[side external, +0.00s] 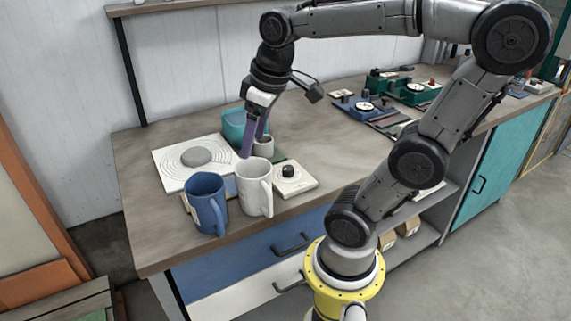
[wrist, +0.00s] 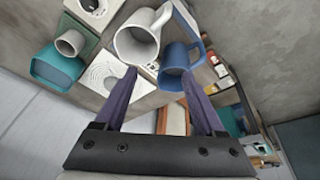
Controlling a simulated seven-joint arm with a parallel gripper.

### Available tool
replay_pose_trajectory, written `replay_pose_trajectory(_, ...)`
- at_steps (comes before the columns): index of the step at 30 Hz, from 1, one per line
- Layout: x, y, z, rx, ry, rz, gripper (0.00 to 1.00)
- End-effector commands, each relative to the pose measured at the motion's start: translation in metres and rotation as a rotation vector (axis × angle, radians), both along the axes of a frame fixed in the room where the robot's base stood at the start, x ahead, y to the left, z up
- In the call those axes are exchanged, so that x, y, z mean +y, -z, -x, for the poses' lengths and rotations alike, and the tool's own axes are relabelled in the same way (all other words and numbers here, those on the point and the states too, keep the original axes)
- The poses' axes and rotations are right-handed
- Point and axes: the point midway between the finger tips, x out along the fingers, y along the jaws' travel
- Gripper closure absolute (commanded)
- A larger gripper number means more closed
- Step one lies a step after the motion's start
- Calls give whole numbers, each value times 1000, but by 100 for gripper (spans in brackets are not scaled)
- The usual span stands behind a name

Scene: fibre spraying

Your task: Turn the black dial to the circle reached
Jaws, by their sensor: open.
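The black dial (side external: 288,171) sits on a cream square plate (side external: 304,184) near the table's front edge, right of the white mug. The dial's plate also shows at the top edge of the wrist view (wrist: 84,17), with a dark knob on it. The board also shows in the wrist view (wrist: 101,82). My gripper (side external: 252,146) has purple fingers pointing down, apart and empty, behind the white mug and left of the dial. It is not touching the dial.
A white mug (side external: 254,190) and a blue mug (side external: 204,205) stand in front of the board. A teal container (side external: 233,124) and a small grey cup (side external: 264,147) are close beside my fingers. Several devices (side external: 362,105) stand at the back right. The table's middle is clear.

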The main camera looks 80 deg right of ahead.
Motion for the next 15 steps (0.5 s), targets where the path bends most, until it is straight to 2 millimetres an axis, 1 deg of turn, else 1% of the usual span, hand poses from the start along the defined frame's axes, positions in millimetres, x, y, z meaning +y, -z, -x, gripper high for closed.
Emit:
replay_pose_trajectory(1,-21,2,-7,41,60,-9,29)
replay_pose_trajectory(2,-33,3,-10,63,91,-14,29)
replay_pose_trajectory(4,-62,7,-14,111,168,-33,29)
replay_pose_trajectory(7,-105,17,-13,171,283,-68,29)
replay_pose_trajectory(9,-131,26,-7,203,362,-96,29)
replay_pose_trajectory(12,-160,38,4,236,456,-131,29)
replay_pose_trajectory(15,-175,48,15,258,516,-156,29)
